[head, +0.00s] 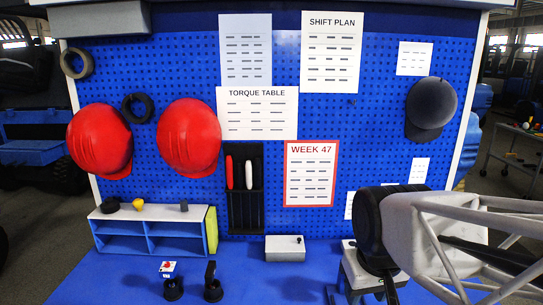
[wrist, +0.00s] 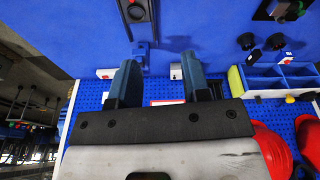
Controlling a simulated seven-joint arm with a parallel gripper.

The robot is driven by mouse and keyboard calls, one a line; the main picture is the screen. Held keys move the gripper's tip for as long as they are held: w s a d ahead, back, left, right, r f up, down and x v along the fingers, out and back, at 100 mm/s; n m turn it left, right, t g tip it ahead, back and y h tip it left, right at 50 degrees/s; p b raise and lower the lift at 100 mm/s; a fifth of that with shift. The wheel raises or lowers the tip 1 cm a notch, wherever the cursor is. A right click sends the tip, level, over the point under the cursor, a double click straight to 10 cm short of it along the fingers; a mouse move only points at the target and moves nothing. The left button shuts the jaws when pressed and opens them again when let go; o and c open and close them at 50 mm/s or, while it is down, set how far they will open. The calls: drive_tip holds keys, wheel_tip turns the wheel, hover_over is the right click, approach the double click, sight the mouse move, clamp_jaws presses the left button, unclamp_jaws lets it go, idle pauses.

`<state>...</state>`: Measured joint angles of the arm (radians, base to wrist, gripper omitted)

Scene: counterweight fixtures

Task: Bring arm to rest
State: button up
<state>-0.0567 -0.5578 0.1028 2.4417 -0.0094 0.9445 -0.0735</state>
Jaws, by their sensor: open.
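My gripper (wrist: 160,82) shows in the wrist view with its two dark blue-grey fingers wide apart and nothing between them. It is above the blue bench, with the pegboard beyond. In the head view my arm fills the lower right, and I cannot make out the fingers there. A blue post fixture (wrist: 140,55) stands beyond the fingers in the wrist view, with a dark block bearing a red dot (wrist: 135,10) above it in the picture. No contact with the fingers shows.
A white box (head: 285,249) with a black knob stands at the pegboard's foot. A blue-and-grey shelf (head: 150,212) is at left. Two black pieces (head: 213,284) and a red-topped white item (head: 168,268) are on the bench. Red helmets (head: 189,137) hang above. The bench's middle (head: 260,285) is clear.

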drive_tip(key=shift+m, duration=0.9)
drive_tip(key=s, duration=0.1)
drive_tip(key=s+d+f, duration=0.1)
drive_tip(key=s, duration=0.1)
drive_tip(key=s+d, duration=0.1)
drive_tip(key=s, duration=0.1)
drive_tip(key=shift+d+f, duration=0.1)
drive_tip(key=shift+f, duration=0.2)
